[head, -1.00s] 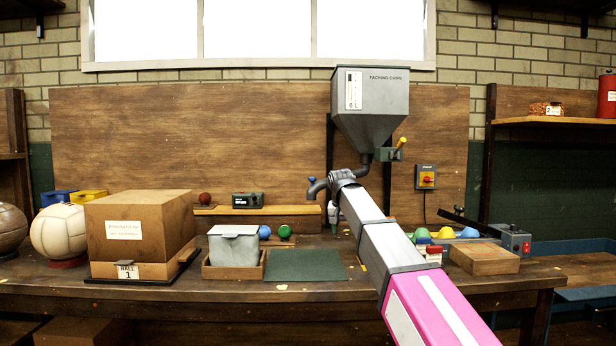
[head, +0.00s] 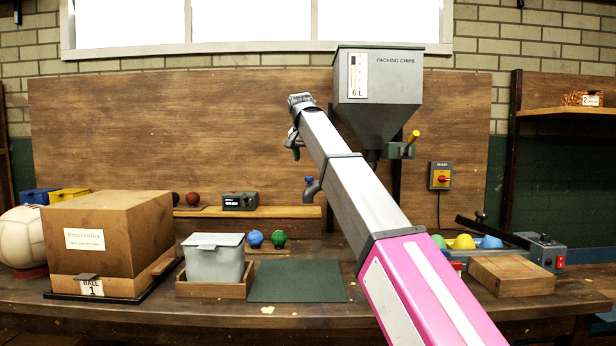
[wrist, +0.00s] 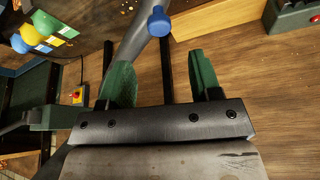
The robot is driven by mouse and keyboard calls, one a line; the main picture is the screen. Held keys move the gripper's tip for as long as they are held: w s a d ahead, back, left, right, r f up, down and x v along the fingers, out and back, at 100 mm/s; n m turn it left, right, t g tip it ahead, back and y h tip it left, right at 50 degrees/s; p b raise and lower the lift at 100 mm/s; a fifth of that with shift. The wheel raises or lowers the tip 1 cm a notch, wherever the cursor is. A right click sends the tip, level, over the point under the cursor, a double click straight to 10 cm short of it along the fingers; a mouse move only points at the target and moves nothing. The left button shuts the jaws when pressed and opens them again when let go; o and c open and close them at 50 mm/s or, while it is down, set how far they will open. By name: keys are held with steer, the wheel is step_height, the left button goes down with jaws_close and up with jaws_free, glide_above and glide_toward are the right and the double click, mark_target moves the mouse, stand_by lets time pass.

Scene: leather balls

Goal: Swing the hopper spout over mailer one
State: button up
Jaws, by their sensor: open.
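The grey hopper (head: 380,92) marked PACKING CHIPS hangs high at the back, centre right, in the head view. Its grey spout (head: 313,191) curves down left of my arm, and the arm hides part of it. A blue knob (head: 309,180) stands on the spout. In the wrist view the blue knob (wrist: 158,20) lies just beyond and between my fingertips. My gripper (wrist: 163,72) is open and empty, its green fingers apart from the knob. In the head view my gripper (head: 295,150) is above and left of the knob. The brown carton (head: 110,238) labelled BALL 1 sits at left.
A grey lidded bin (head: 214,262) in a wooden tray and a green mat (head: 297,281) lie between the carton and my arm. A wooden ledge (head: 260,211) runs behind. A wooden block (head: 510,276) and sealer (head: 546,252) stand at right.

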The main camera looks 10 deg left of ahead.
steer(key=x, duration=0.8)
jaws_close()
steer(key=shift+d, duration=0.1)
